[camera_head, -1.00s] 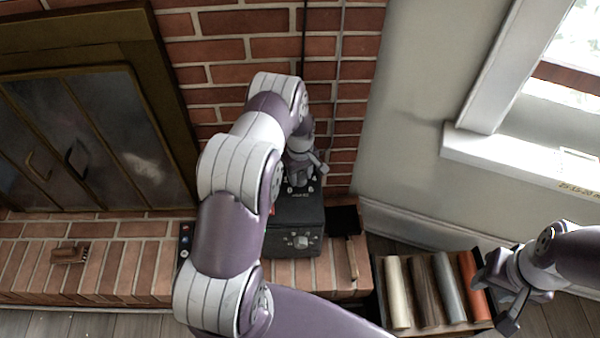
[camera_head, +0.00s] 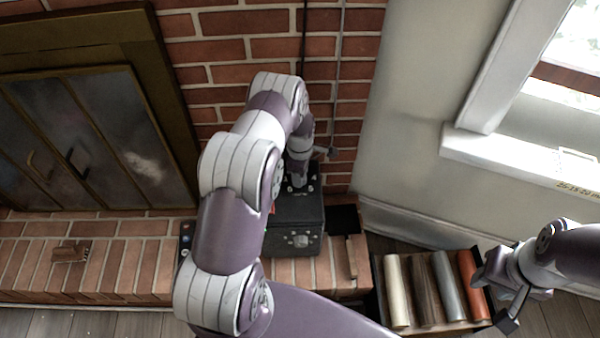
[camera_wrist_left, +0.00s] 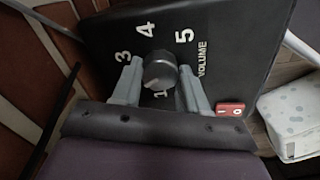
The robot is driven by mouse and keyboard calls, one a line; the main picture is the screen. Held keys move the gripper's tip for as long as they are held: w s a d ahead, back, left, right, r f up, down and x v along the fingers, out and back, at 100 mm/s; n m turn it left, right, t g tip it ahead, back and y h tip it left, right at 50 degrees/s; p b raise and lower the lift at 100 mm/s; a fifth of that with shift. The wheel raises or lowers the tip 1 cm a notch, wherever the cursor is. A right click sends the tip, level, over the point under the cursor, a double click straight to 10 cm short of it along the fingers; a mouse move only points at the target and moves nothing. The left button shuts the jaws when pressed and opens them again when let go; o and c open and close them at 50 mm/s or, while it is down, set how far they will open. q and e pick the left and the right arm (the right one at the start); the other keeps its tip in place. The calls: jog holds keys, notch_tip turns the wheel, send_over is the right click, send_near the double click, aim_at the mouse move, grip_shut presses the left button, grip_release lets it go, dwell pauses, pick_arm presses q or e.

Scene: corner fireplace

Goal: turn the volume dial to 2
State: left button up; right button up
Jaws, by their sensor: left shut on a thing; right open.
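The volume dial (camera_wrist_left: 160,70) is a dark round knob on the top of a black box (camera_head: 290,213) standing on the brick hearth. I cannot make out a pointer mark. My left gripper (camera_wrist_left: 161,88) is shut on the dial, one finger on each side; in the head view the gripper (camera_head: 298,180) hides the dial. My right gripper (camera_head: 496,302) is open and empty at the lower right, near the rolls.
A red switch (camera_wrist_left: 231,109) is on the box's top, and another knob (camera_head: 301,241) is on its front. A crate of coloured rolls (camera_head: 425,290) stands right of the hearth. Glass fireplace doors (camera_head: 85,140) are at left, a window sill (camera_head: 500,160) at right.

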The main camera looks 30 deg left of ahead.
pick_arm(q)
jog(key=shift+n, duration=0.3)
jog(key=o, duration=1.1)
jog(key=shift+c, duration=0.2)
notch_tip(320, 180, up, 13)
jog(key=p, duration=0.2)
jog(key=shift+f, duration=0.15)
